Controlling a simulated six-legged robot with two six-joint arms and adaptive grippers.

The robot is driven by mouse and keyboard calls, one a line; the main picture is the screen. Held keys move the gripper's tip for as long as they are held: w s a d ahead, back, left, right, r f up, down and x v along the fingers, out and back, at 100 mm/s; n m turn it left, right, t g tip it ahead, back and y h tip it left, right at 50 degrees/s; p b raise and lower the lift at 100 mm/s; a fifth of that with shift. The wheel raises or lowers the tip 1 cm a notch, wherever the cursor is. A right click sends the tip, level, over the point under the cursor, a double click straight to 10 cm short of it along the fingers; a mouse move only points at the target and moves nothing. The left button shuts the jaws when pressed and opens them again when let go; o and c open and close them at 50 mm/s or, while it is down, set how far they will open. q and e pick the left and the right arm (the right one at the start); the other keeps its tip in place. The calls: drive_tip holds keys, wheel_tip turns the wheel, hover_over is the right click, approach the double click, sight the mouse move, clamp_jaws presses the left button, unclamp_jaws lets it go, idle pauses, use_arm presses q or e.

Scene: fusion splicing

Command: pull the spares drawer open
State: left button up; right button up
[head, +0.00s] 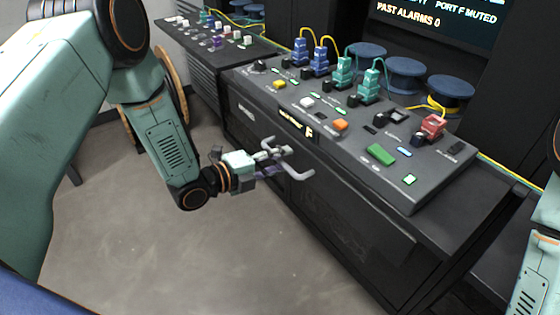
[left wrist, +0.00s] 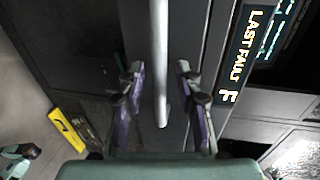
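The spares drawer's handle looks to be the pale grey bar (head: 299,173) on the front of the dark console. In the left wrist view the bar (left wrist: 160,50) runs down the middle of the picture. My left gripper (head: 272,150) is at this bar. In the left wrist view its two fingers (left wrist: 158,85) stand apart, one on each side of the bar, with a gap showing on both sides. The drawer front behind the bar is dark, and its edges are hard to make out. My right arm shows at the right edge, but its gripper is out of the picture.
The sloping console top (head: 337,107) above carries blue and teal connectors, buttons and a red block (head: 433,126). Blue spools (head: 405,75) stand behind it. A small lit display (head: 297,124) sits just above the handle. The grey floor (head: 190,250) in front of the console is clear.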

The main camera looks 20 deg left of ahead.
use_arm(q)
drive_tip(key=shift+w+d, duration=0.15)
drive_tip(key=shift+d, duration=0.05)
drive_tip(key=shift+a, duration=0.1)
drive_tip(key=shift+c, duration=0.2)
drive_tip(key=shift+c, duration=0.6)
clamp_jaws()
